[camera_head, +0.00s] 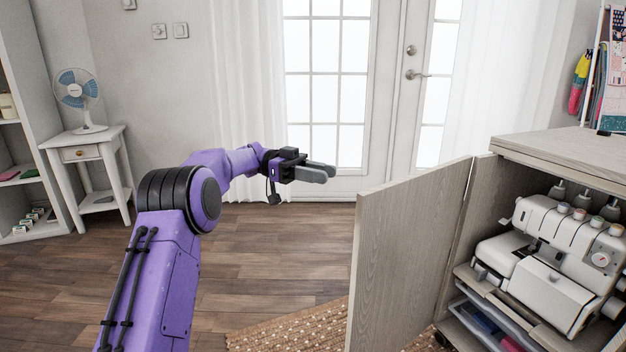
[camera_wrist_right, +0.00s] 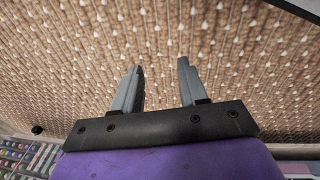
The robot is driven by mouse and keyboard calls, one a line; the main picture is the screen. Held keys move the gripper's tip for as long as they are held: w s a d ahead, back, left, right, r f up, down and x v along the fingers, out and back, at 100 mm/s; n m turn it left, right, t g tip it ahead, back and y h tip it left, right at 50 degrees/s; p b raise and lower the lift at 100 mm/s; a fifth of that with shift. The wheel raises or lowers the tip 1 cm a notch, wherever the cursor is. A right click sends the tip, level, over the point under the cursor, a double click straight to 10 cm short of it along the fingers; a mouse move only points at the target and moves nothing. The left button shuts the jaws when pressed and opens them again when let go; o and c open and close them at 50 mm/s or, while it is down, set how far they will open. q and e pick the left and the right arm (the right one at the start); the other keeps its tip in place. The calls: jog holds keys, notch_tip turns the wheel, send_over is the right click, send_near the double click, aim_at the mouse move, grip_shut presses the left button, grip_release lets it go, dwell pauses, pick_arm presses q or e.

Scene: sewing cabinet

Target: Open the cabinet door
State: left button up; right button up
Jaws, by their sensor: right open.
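The cabinet door (camera_head: 405,255) is a pale wood panel standing open, swung out to the left of the cabinet (camera_head: 560,147). Its hinged edge meets the cabinet's left side. The cabinet's inside is exposed. My left gripper (camera_head: 328,171) is left of the door, apart from it, over the floor in the head view. Its fingers overlap from this side, so the gap between them is unclear. My right gripper (camera_wrist_right: 160,66) shows only in the right wrist view. Its two grey fingers are apart with nothing between them, facing the woven rug (camera_wrist_right: 230,60).
A white overlock sewing machine (camera_head: 550,255) stands inside the cabinet, above a clear tray (camera_head: 480,322). The rug (camera_head: 290,328) lies on the wooden floor by the door. A side table (camera_head: 85,152) with a fan (camera_head: 77,88) is at left. Floor behind my left arm is clear.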

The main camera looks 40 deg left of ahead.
pick_arm(q)
jog(key=a+b, duration=0.1)
jog(key=b, duration=0.2)
jog(key=a+b, duration=0.1)
jog(key=b, duration=0.2)
jog(key=shift+w+a+b, duration=0.2)
jog(key=shift+w+b, duration=0.1)
jog(key=shift+b, duration=0.1)
pick_arm(e)
jog(key=s+f+n+g+y, duration=0.1)
jog(key=s+f+n+g, duration=0.2)
jog(key=s+f, duration=0.2)
jog(key=shift+d+g, duration=0.2)
jog(key=shift+g, duration=0.1)
jog(key=shift+f, duration=0.1)
